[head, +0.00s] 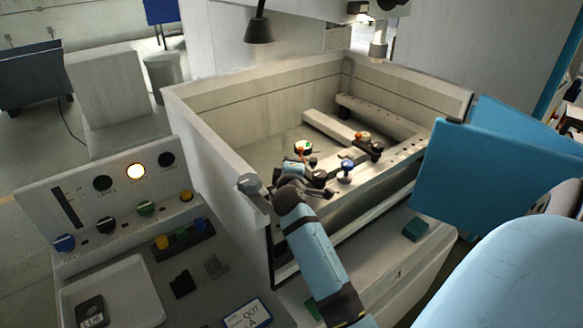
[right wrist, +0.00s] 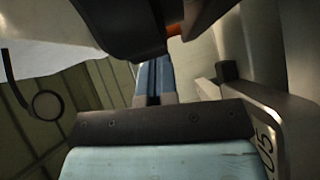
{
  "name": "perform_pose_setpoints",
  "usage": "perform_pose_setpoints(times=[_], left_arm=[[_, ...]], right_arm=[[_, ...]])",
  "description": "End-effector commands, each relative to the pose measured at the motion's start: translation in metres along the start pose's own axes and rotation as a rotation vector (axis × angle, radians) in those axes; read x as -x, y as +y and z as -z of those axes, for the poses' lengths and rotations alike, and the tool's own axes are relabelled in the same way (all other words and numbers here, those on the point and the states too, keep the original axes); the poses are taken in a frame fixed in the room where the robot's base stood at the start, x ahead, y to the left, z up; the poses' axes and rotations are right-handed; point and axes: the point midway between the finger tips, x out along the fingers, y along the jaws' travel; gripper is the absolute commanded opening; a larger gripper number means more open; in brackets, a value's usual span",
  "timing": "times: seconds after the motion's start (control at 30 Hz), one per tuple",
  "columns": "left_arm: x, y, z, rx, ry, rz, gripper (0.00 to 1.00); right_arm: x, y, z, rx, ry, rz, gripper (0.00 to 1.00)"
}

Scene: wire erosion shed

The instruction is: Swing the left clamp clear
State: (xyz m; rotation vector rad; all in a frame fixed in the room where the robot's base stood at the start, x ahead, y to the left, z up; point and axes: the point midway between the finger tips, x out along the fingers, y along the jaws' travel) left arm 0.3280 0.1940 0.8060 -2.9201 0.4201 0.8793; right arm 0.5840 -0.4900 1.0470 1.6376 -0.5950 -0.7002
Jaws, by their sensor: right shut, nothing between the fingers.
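In the head view, an open machine tank (head: 205,125) holds the clamping parts. A round knob with red and green on it (head: 303,147) stands at the left of these parts; it may belong to the left clamp, but the clamp's arm is hard to make out. A second clamp-like part with an orange knob (head: 362,136) sits further right.
Pale rails (head: 335,127) cross the tank. A dark lamp (head: 259,30) hangs above the back wall. A control panel (head: 105,190) and a pale tray (head: 130,285) are at left. Blue panels (head: 490,165) block the right side.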

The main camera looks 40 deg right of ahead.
Motion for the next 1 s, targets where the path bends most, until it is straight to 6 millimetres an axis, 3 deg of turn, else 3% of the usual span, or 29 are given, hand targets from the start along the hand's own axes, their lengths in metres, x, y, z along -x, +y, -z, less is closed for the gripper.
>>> perform_pose_setpoints(times=[0.73, 0.87, 1.0], left_arm=[[0.002, 0.0, 0.003, 0.0, 0.001, 0.0, 0.43], [0.002, 0.0, 0.003, 0.001, -0.001, 0.0, 0.43], [0.004, 0.0, 0.005, 0.001, -0.002, 0.0, 0.43]], right_arm=[[-0.005, 0.004, -0.003, 0.001, -0.001, -0.005, 0.0], [-0.004, 0.014, -0.002, 0.0, -0.002, -0.007, 0.0], [0.0, 0.041, 0.002, -0.002, 0.0, -0.009, 0.0]])
